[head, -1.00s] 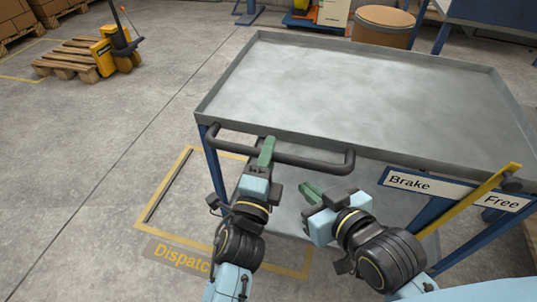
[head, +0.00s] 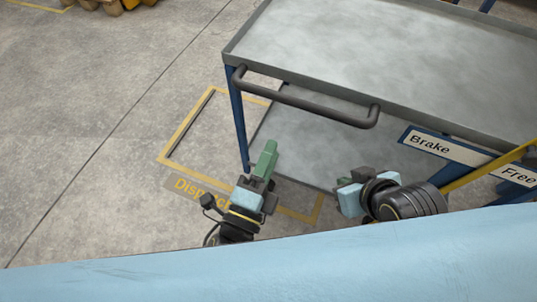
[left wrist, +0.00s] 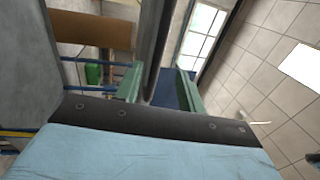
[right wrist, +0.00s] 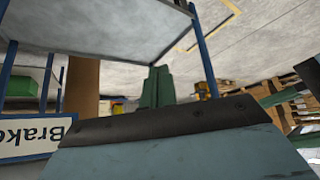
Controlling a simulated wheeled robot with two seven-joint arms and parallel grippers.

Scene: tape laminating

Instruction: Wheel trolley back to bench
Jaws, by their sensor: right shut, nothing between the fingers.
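The trolley has a grey top tray (head: 400,70), blue legs (head: 237,115) and a dark handle bar (head: 300,105) along its near left side. Below the top are Brake and Free labels (head: 447,148), with a yellow lever (head: 480,172) between them. My left gripper (head: 266,150) is below the handle, apart from it in the head view. In the left wrist view, its green fingers (left wrist: 158,82) stand apart, with the dark bar (left wrist: 154,40) visible between them. My right gripper (head: 345,180) is beside the trolley, left of the lever; its fingers (right wrist: 157,85) are together and empty.
A yellow floor outline (head: 183,128) marked Dispatch (head: 203,190) lies under and left of the trolley. A pallet (head: 85,4) and yellow pallet truck show at the top left edge. The floor (head: 90,120) on the left is clear.

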